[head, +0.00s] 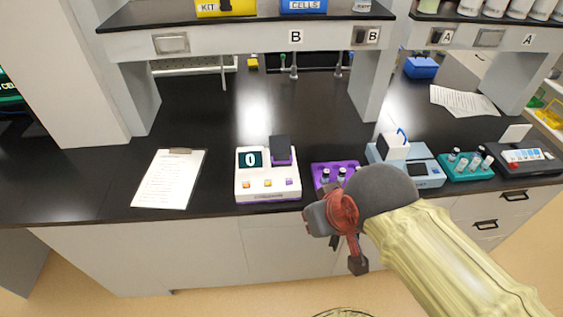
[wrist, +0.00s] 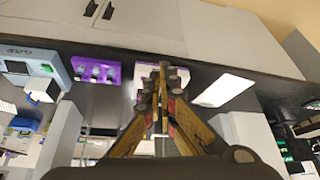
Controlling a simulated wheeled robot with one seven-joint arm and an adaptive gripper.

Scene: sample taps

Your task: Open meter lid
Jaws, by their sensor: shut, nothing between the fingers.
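The meter (head: 266,188) is a white box with a dark display reading 0 and several small buttons, near the front edge of the bench. Its dark square lid (head: 280,148) is at the back right, over a purple part; I cannot tell how far it is raised. My gripper (head: 357,262) is shut and empty, in front of the bench edge, right of and nearer than the meter. In the wrist view the fingers (wrist: 163,72) are together and cover much of the meter (wrist: 146,73); its lid cannot be made out there.
A purple rack (head: 320,176) with vials stands right of the meter, partly behind my arm. Beyond it are a blue-grey device (head: 427,170), a teal rack (head: 466,172) and a dark tray device (head: 530,161). A clipboard (head: 168,180) lies left. A shelf (head: 240,41) overhangs the bench.

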